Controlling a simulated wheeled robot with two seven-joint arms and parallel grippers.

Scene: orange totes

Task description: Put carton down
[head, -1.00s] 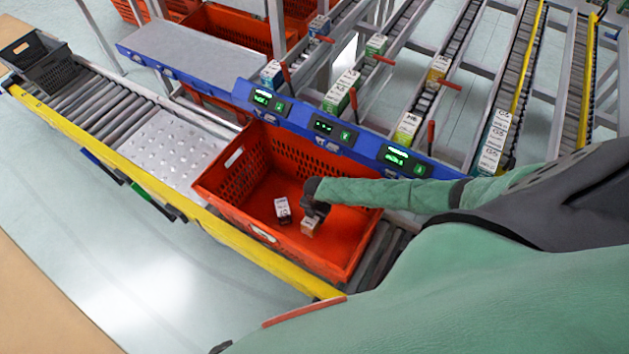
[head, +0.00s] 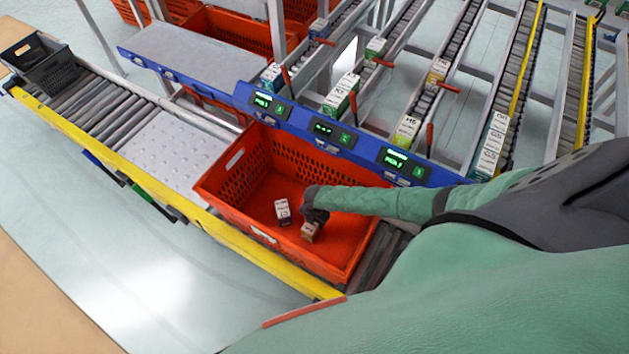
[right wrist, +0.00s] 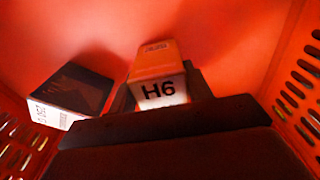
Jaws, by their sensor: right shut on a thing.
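The carton (head: 309,231) is small and orange with a white end. In the right wrist view the carton (right wrist: 158,78) reads "H6". My right gripper (head: 313,217) is shut on it, low inside the orange tote (head: 230,208). I cannot tell whether the carton touches the tote floor. A second carton (head: 283,211), white and dark, lies on the tote floor just left of the held one; it also shows in the right wrist view (right wrist: 72,92). My left gripper is not in view.
The tote stands on a roller conveyor with a yellow rail (head: 130,172). A blue rail with green displays (head: 325,132) runs behind it. Sloped flow lanes with several cartons (head: 340,94) lie beyond. A black crate (head: 45,65) stands far left. Tote floor around the cartons is clear.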

